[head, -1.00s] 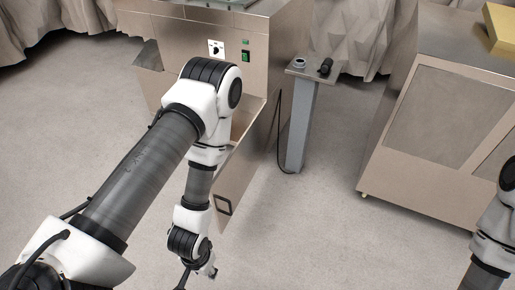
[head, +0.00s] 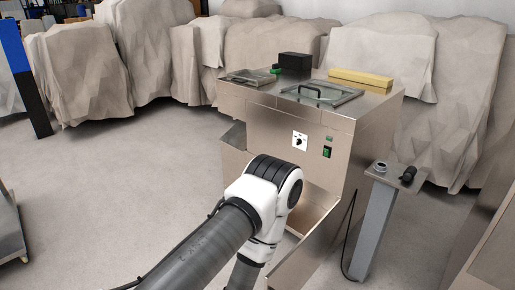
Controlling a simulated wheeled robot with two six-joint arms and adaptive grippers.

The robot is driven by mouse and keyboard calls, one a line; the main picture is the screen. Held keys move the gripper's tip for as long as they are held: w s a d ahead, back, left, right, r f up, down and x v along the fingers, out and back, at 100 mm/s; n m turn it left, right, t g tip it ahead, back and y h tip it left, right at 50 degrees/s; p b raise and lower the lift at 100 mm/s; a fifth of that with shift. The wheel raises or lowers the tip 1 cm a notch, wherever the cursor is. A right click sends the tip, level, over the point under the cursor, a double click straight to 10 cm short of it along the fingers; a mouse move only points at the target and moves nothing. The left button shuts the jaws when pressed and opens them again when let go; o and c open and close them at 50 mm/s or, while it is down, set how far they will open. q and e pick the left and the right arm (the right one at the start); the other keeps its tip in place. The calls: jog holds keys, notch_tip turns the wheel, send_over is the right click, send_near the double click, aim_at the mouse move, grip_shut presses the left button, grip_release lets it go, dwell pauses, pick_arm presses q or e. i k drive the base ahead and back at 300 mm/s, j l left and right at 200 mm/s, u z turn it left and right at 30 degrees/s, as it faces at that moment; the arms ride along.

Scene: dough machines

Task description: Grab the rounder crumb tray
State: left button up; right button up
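The rounder (head: 265,130) is a boxy stainless steel machine standing in the middle of the head view, with a dial and a green switch on its front. Low on its front is an opening, and a metal panel (head: 312,250) juts forward from it at the right. I cannot tell if this panel is part of the crumb tray or a door. A pale inner surface shows in the opening, partly hidden by my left arm. My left arm reaches in front of the machine from the bottom, but its gripper is below the frame. My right gripper is out of view.
A grey post (head: 375,225) with a small top stands right of the rounder, with a dark cable beside it. Another metal machine (head: 490,250) is cut off at the right edge. Cloth-covered shapes (head: 275,55) line the back.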

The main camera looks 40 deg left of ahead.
aim_at(246, 76)
jog(key=u, duration=1.25)
jog(key=i+j+u, duration=0.1)
jog(key=u, duration=0.85)
jog(key=i, duration=3.25)
jog(key=i+z, duration=0.4)
jog(key=i+j+z, duration=0.2)
jog(key=i+z, duration=0.2)
jog(key=i+j+z, duration=0.65)
jog(key=z, duration=0.15)
jog(key=i+j+z, duration=0.25)
jog(key=j+z, duration=0.15)
